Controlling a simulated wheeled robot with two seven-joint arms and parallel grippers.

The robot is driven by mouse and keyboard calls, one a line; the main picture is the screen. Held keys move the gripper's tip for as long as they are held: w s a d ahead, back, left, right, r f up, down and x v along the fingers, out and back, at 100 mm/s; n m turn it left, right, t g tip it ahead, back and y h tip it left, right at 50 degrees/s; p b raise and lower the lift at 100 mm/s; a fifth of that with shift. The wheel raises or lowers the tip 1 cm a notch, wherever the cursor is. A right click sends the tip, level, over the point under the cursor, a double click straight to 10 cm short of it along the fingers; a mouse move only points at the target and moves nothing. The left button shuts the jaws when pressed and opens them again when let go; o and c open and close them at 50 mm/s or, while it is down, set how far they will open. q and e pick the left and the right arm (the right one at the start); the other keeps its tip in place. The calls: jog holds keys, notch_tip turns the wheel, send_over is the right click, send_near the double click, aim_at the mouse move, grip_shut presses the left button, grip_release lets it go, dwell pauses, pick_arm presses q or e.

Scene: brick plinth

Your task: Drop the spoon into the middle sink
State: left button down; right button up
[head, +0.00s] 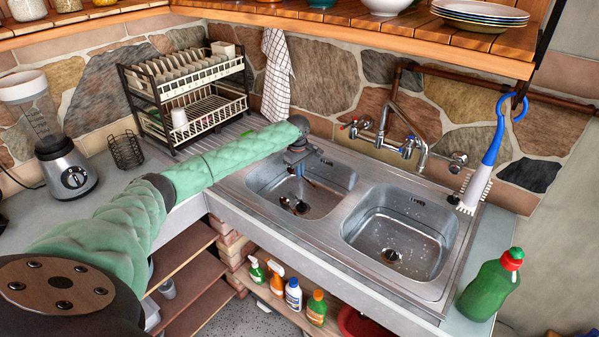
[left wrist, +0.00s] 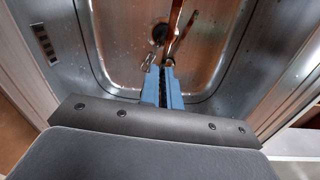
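My left gripper (head: 297,172) hangs over the left basin (head: 335,176) of the steel sink, fingers pointing down. In the left wrist view its blue fingers (left wrist: 162,82) are close together. A thin brown spoon (left wrist: 175,17) runs out from between the fingertips, and the gripper appears shut on it. A second brown streak beside it may be a reflection; I cannot tell for sure. The drain (left wrist: 160,34) lies below. The spoon's far end is not clear. The right basin (head: 400,245) is empty. My right gripper is not in view.
A faucet (head: 388,135) stands behind the basins. A blue-handled brush (head: 492,145) hangs at the right, above a green bottle (head: 490,285). A dish rack (head: 185,95), a wire holder (head: 126,150) and a blender (head: 62,165) stand at the left. A towel (head: 276,75) hangs behind.

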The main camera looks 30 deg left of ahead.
pick_arm(q)
jog(key=c, duration=1.5)
grip_release()
jog(key=shift+c, duration=0.2)
